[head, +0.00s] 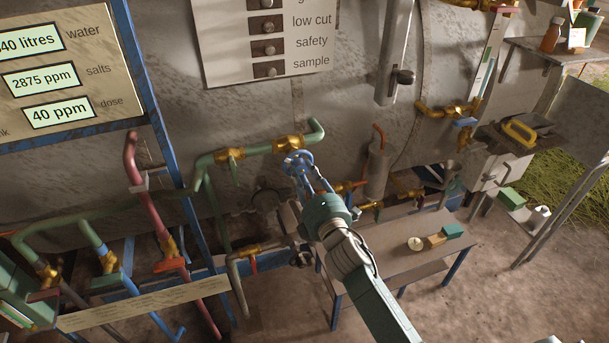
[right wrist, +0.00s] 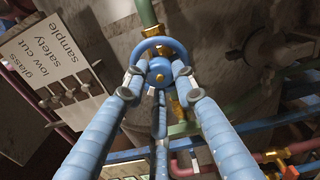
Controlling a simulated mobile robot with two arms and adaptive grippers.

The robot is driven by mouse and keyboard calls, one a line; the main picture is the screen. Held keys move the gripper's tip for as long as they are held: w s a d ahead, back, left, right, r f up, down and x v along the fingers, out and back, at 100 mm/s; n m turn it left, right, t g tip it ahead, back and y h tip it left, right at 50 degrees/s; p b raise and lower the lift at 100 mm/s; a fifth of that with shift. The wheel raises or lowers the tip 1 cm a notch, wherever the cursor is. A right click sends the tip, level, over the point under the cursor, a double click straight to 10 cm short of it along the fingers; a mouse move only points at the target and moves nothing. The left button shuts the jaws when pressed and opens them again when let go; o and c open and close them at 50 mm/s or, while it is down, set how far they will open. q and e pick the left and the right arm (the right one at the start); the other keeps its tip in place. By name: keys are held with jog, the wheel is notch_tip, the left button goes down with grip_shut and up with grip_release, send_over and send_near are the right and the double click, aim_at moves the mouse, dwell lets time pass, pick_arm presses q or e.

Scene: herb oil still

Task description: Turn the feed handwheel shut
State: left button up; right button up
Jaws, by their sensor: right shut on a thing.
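The feed handwheel (head: 298,160) is a small blue wheel below a brass valve on the green pipe, in the middle of the head view. In the right wrist view the blue handwheel (right wrist: 156,45) sits at top centre, with its round hub facing me and brass fittings behind it. My right gripper (head: 303,182) reaches up to it from below. The gripper hides part of the lower wheel. My left gripper is not in view.
A green pipe (head: 258,149) with brass valves runs beside the wheel, against the large grey tank (head: 240,110). A blue post (head: 157,75) stands to the left. A low metal table (head: 395,262) stands to the right. A labelled panel (head: 225,50) hangs above.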

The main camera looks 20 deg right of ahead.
jog(key=m, duration=0.5)
jog(key=shift+s+a+f+m, duration=0.1)
jog(key=shift+a+f+m, duration=0.1)
jog(key=shift+f+m, duration=0.15)
jog(key=m, duration=0.3)
jog(key=m+p, duration=0.1)
jog(key=m, duration=0.1)
jog(key=shift+r, duration=0.25)
jog(key=shift+r+m, duration=0.1)
jog(key=shift+m, duration=0.25)
jog(key=o, duration=1.2)
jog(key=shift+r, duration=0.1)
jog(key=shift+c, duration=0.2)
jog(key=shift+a, duration=0.1)
